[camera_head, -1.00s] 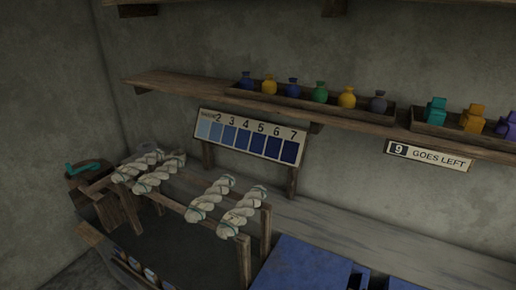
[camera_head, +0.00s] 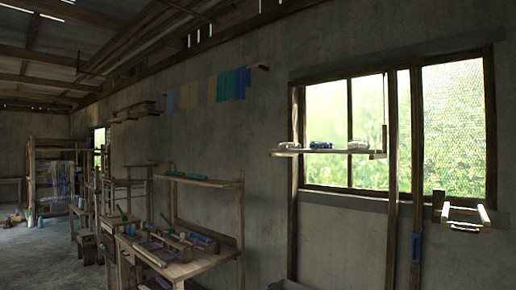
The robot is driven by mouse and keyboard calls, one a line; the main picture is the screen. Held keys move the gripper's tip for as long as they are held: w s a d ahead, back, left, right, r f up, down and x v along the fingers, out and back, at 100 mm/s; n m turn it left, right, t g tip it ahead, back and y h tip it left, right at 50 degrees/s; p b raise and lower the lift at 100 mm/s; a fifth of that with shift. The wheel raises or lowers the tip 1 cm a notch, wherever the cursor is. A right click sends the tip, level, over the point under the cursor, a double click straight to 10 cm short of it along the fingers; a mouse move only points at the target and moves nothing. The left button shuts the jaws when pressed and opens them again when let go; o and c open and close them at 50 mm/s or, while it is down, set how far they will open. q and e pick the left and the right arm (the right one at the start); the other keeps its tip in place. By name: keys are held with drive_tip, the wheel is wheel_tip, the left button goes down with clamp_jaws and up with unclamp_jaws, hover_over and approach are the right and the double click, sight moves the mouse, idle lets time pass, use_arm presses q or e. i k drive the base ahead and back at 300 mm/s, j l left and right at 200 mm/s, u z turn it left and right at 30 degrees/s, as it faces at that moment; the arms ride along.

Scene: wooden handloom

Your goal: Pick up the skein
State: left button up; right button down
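No single skein can be picked out with certainty in the head view. Small white and blue bundles (camera_head: 318,146) lie on a board (camera_head: 330,152) hung in front of the window; they are too small to tell whether they are skeins. A row of blue, tan and teal hanks or cloths (camera_head: 215,88) hangs high on the wall. Neither of my grippers is in view.
A wooden workbench (camera_head: 180,268) with tools and coloured spools stands at lower middle, a small shelf behind it. A loom-like frame (camera_head: 55,170) stands far left. A bracket or rack (camera_head: 466,216) sits below the window at right. Some floor (camera_head: 45,245) is clear at left.

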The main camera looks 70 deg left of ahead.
sight(314, 145)
drive_tip(key=u, duration=1.95)
drive_tip(key=i, duration=0.2)
